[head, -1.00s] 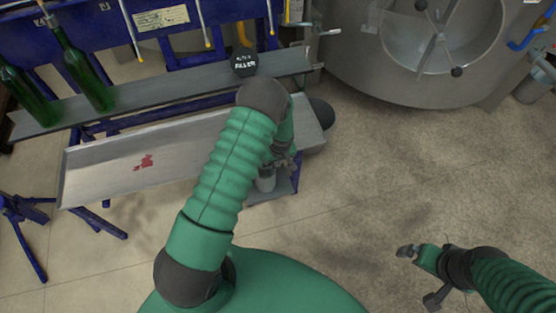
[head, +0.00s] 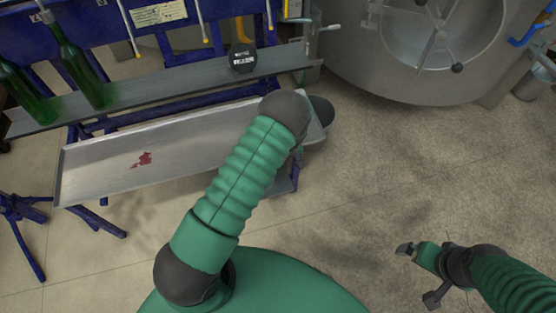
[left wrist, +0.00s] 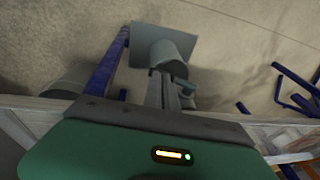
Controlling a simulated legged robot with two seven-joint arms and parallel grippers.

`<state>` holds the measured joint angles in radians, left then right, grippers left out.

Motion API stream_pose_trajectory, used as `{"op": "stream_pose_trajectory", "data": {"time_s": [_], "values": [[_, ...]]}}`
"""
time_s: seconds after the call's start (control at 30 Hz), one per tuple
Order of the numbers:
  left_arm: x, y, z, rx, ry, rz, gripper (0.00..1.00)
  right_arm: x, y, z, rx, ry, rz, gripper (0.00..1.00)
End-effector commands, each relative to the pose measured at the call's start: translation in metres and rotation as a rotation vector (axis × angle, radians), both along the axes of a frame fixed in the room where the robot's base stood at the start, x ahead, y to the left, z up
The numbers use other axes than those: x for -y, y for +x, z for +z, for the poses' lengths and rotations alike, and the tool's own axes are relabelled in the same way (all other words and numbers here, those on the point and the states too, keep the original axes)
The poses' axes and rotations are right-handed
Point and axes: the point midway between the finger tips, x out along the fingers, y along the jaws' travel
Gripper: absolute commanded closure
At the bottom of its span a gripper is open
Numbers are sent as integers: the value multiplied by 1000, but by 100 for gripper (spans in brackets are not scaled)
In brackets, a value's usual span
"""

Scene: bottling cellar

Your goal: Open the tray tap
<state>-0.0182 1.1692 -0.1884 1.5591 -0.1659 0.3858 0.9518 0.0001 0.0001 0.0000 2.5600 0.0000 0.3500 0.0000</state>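The metal tray (head: 190,150) with a red stain sits below the bottle shelf in the head view. I cannot make out its tap clearly; a small teal-grey piece (left wrist: 184,86) beside my fingers in the left wrist view may be part of it. My left gripper (left wrist: 164,74) points down past the tray's edge, its two fingers close together at the middle, with nothing visible between them. A grey cylindrical can (left wrist: 168,58) on a flat plate (left wrist: 143,42) lies beyond the fingertips. In the head view my left arm hides that gripper. My right gripper (head: 404,249) hangs over bare floor, its finger gap unclear.
Green bottles (head: 78,65) stand on the shelf (head: 165,90) behind the tray. A large steel tank (head: 420,85) is at the back right. Blue frame legs (head: 25,220) stand at left. The floor at right is clear.

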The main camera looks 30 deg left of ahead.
Motion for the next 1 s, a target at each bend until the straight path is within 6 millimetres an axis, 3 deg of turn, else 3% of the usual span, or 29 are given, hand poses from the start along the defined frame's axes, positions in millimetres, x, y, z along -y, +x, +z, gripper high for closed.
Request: {"op": "stream_pose_trajectory", "data": {"time_s": [0.6,1.0], "values": [[3,4,-33,1,0,-1,100,0,0,-10,0,0,0,0],[1,2,-42,1,0,-1,100,0,0,-12,0,0,0,0]]}}
